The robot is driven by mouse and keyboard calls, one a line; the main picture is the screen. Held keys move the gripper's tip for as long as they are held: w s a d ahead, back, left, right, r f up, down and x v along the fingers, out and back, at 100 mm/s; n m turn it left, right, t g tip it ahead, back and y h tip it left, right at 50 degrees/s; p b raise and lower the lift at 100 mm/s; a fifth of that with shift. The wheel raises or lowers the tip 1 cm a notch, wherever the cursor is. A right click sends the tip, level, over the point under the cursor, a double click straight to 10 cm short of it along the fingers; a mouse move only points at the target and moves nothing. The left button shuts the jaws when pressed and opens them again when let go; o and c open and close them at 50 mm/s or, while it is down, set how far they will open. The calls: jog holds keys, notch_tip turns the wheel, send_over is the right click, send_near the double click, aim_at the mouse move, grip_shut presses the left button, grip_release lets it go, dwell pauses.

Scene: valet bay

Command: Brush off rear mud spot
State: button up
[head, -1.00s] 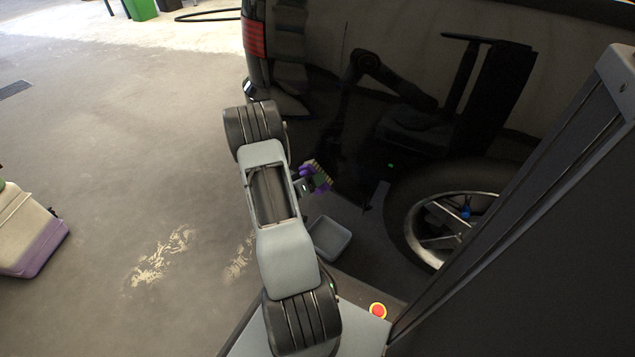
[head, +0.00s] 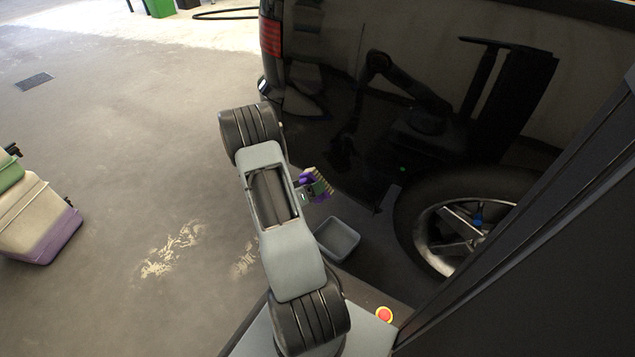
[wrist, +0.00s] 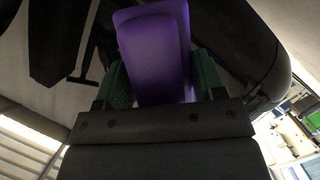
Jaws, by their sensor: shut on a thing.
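A purple brush (head: 318,184) with pale bristles is held in my gripper (head: 305,190), beside the black car's lower rear side. In the wrist view the brush's purple back (wrist: 156,50) fills the middle, between the green fingers of my gripper (wrist: 160,85). The bristles face the car (head: 350,110), and a gap seems to lie between them and the panel. The dark, glossy panel reflects my arm. I cannot make out a mud spot on it.
The car's rear wheel (head: 465,215) is to the right. A grey tray (head: 338,239) lies below the brush. Pale dried marks (head: 172,250) are on the floor. A cream and purple box (head: 38,220) stands at the left, with open floor between.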

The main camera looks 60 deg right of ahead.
jog(key=shift+a, duration=0.6)
jog(key=shift+a+f, duration=0.1)
jog(key=shift+a, duration=0.05)
jog(key=shift+a+f, duration=0.1)
jog(key=shift+a, duration=1.25)
